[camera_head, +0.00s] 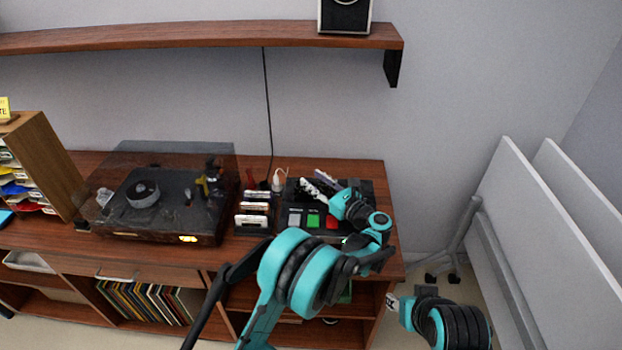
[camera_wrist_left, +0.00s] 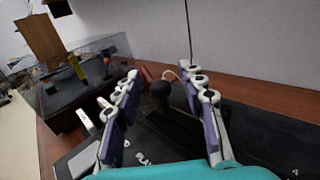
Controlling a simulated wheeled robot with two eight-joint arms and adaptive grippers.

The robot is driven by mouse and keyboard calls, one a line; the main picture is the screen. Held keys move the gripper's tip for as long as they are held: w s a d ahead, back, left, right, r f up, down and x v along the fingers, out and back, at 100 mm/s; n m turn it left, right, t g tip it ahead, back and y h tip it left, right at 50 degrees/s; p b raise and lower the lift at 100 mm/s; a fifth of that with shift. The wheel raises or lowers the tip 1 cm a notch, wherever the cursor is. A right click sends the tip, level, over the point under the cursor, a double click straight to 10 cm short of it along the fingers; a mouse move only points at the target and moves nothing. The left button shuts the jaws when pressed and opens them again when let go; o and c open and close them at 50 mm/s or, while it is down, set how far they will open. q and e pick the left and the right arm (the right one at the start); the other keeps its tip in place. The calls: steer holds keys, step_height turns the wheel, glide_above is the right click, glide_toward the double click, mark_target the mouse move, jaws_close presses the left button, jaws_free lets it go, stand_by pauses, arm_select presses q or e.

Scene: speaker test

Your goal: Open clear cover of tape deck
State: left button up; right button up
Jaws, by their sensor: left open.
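The tape deck (camera_head: 296,232) is a dark, flat unit at the right end of the wooden cabinet, with white, green and red buttons along its front. My left gripper (camera_head: 312,184) is open above its back part, and my arm hides the deck's right side. In the left wrist view the spread purple-and-white fingers of the gripper (camera_wrist_left: 158,76) frame a black round knob (camera_wrist_left: 160,89), with nothing held. The dark deck surface (camera_wrist_left: 255,140) lies below them. I cannot make out the deck's clear cover. My right arm shows at the lower right, but its fingers cannot be made out.
A turntable (camera_head: 160,232) under a clear lid stands left of the deck. A small rack of cassettes (camera_head: 252,221) sits between them. A cable hangs down the wall behind. A shelf (camera_head: 200,36) with a speaker (camera_head: 345,17) is above. White boards (camera_head: 545,230) stand at the right.

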arm_select(q)
steer(key=shift+c, duration=0.2)
jaws_close()
